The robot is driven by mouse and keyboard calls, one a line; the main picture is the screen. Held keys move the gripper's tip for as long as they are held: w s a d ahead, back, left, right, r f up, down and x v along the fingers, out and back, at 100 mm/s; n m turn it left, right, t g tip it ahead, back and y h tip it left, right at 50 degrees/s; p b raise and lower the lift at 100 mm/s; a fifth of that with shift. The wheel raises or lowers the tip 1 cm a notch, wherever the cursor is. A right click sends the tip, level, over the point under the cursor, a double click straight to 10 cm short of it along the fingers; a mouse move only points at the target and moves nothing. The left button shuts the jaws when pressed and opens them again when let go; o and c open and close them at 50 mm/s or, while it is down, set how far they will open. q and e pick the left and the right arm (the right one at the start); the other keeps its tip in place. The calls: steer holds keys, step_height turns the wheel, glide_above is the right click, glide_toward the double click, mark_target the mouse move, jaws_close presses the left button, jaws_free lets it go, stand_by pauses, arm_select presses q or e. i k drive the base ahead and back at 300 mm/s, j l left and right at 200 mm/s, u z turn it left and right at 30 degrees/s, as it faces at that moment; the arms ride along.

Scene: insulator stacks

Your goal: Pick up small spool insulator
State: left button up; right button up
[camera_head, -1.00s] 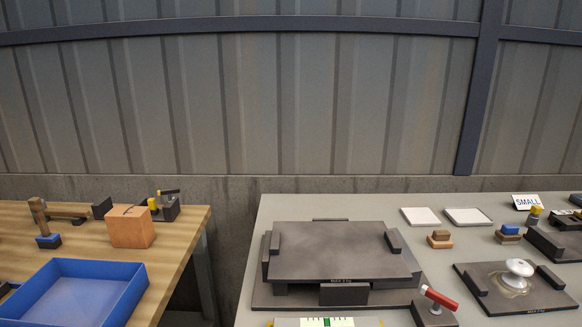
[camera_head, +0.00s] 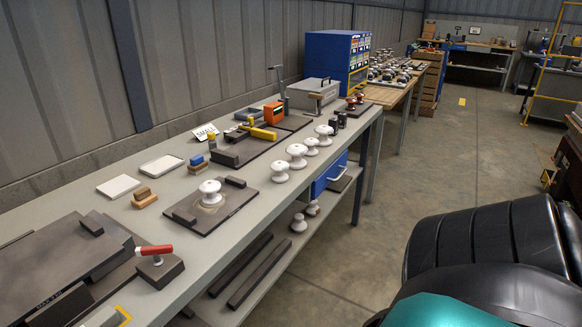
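A white spool insulator (camera_head: 211,193) stands upright on a dark plate (camera_head: 228,206) with raised blocks on the grey bench. Several more white spool insulators stand in a row along the bench's front edge: a near one (camera_head: 280,172), another (camera_head: 297,157), one behind it (camera_head: 311,147) and a far one (camera_head: 324,136). Two pale insulators are on the lower shelf, one of them nearer (camera_head: 298,223). A "SMALL" sign (camera_head: 205,131) stands at the back of the bench. I cannot tell which spool is the small one. Neither gripper is in view.
The grey bench (camera_head: 120,221) runs from lower left into the distance. The concrete floor (camera_head: 440,150) is open beyond my black and teal body part at lower right.

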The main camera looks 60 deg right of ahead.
mark_target(279, 176)
steer(key=z, duration=1.7)
steer(key=i+l, duration=0.5)
steer(key=i+l+u, duration=0.45)
steer(key=u, duration=0.2)
steer(key=l+u, duration=0.1)
steer(key=u, duration=0.9)
